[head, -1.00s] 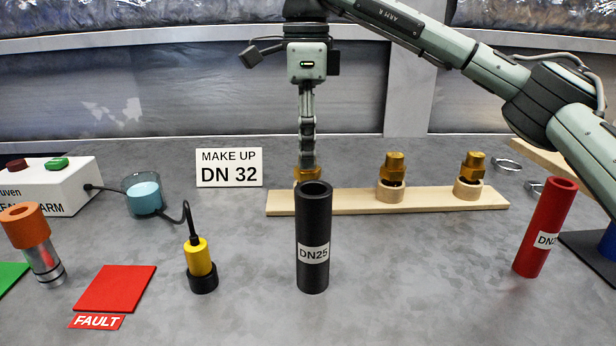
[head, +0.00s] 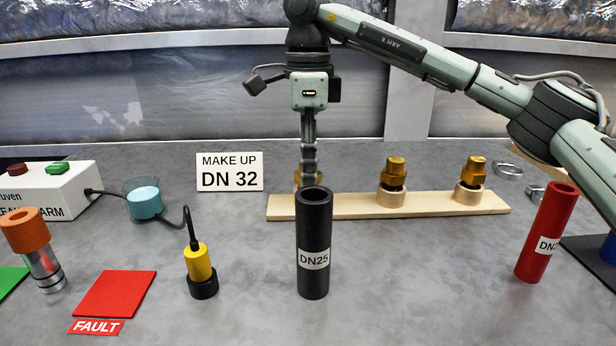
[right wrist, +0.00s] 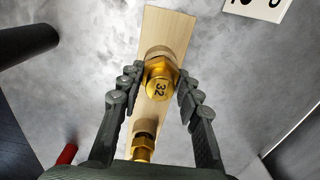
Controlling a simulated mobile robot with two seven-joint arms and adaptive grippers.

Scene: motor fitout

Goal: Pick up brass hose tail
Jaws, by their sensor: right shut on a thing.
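Brass hose tails stand along a pale wooden board (head: 340,206) at the back of the bench. My right gripper (head: 309,172) points down at the board's left end, its fingers around the leftmost brass hose tail (head: 297,179), which is mostly hidden in the head view. In the right wrist view my right gripper (right wrist: 158,80) is shut on this hose tail (right wrist: 160,84), whose end is marked 32. It is upright at its seat on the board. Two other hose tails, the middle one (head: 393,172) and the right one (head: 473,170), stand in wooden rings. My left gripper is out of view.
A black DN25 hose (head: 314,240) stands in front of the board's left part. A red hose (head: 547,232) stands at right. A sign (head: 229,172) reads DN 32. A yellow-black float (head: 200,270) and a red FAULT mat (head: 115,293) are at left.

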